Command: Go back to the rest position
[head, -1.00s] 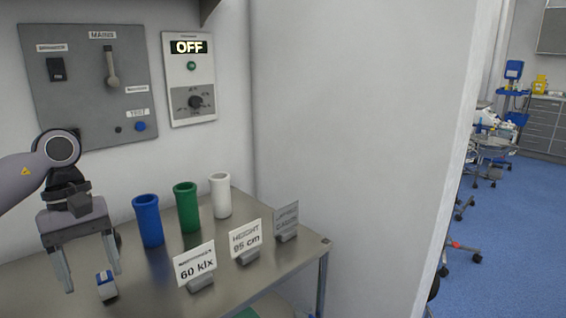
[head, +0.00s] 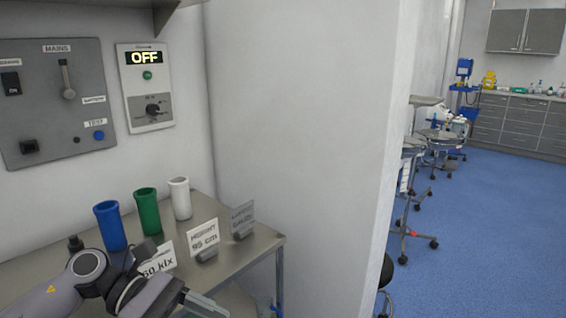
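My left gripper (head: 195,300) is low in the head view, in front of the steel table (head: 243,262). It points to the right, seen side-on, and its lower part is cut off by the bottom edge, so I cannot tell how far its fingers are apart. No object shows in it. My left arm covers part of the "60 klx" card (head: 160,258). My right gripper is not in view.
Blue (head: 110,226), green (head: 148,212) and white (head: 180,198) cups stand on the table beside a "95 cm" card (head: 204,236). A switch panel (head: 60,100) and an "OFF" display box (head: 146,88) hang behind. Blue floor (head: 480,230) lies open at right.

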